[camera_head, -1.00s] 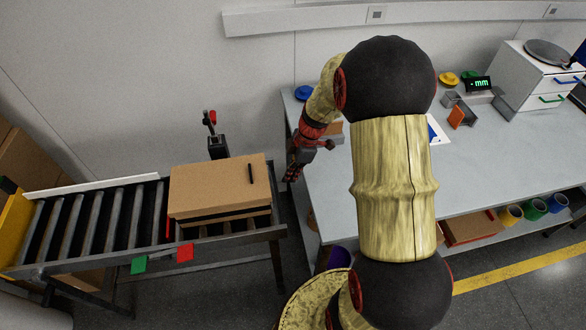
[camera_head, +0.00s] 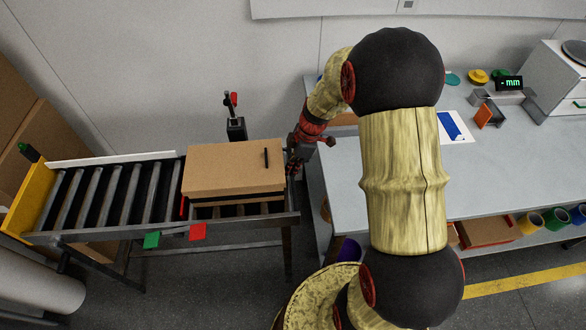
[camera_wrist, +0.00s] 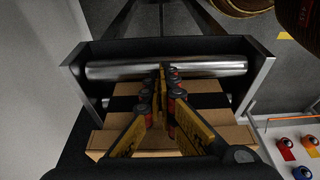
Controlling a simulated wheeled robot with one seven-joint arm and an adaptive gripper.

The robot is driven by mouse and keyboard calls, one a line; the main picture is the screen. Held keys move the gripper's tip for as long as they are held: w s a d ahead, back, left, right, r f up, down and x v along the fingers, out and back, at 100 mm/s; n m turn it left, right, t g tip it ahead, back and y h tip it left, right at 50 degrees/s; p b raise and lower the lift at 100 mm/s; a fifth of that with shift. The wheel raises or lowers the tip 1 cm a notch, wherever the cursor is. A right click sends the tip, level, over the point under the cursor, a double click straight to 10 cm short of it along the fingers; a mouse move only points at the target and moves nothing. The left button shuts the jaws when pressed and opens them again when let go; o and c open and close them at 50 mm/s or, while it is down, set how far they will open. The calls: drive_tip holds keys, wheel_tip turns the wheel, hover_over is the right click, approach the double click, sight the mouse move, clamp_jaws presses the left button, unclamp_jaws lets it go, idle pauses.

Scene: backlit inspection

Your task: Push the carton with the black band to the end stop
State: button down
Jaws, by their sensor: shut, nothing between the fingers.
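The brown carton (camera_head: 230,168) lies on the right part of the roller conveyor (camera_head: 62,238). Its black band shows as a dark strip low on the near side, and across the carton (camera_wrist: 215,102) in the wrist view. A short black mark is on its top. The yellow end stop (camera_head: 30,200) stands at the conveyor's far left end. My gripper (camera_head: 293,168) is at the carton's right end, partly hidden by the carton's edge. In the wrist view my gripper (camera_wrist: 162,80) is shut and empty, its fingers over the carton. I cannot tell whether they touch.
Bare rollers (camera_head: 115,195) lie between carton and end stop. A white rail (camera_head: 110,159) runs along the back. A black post with a red top (camera_head: 236,125) stands behind the carton. Green (camera_head: 152,240) and red (camera_head: 197,232) tags hang in front. A grey workbench (camera_head: 400,180) is at right.

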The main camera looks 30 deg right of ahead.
drive_tip(key=w+a, duration=0.7)
drive_tip(key=a, duration=1)
drive_tip(key=w+a+p, duration=0.1)
drive_tip(key=w+a, duration=0.6)
drive_tip(key=a, duration=1.1)
drive_tip(key=w+a, duration=0.8)
drive_tip(key=a, duration=0.9)
drive_tip(key=shift+a, duration=0.15)
